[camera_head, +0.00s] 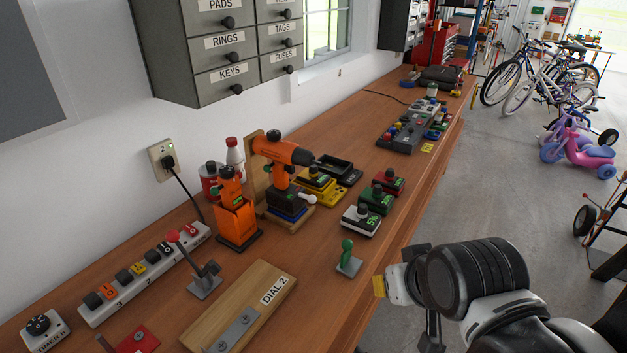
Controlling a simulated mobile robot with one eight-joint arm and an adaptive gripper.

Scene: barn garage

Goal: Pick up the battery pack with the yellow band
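My gripper (407,295) hangs at the lower right, off the front edge of the workbench. Dark finger parts show above and below its pale body, and a small yellow face shows at its left end. Its fingertips are not clear, so its opening cannot be read. A yellow-bodied item (329,193) sits right of the orange drill, partly behind it. To its right are similar black-topped blocks: a white one (366,226), a green one (383,208) and a red one (397,186). I cannot tell which thing is the battery pack with the yellow band.
An orange drill (284,152) stands on a wooden stand, beside an orange holder (236,214). A green-knobbed lever (347,252), a wooden DIAL 2 board (235,308) and a red-knobbed lever (205,283) stand nearer. A power strip (147,277) runs along the wall.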

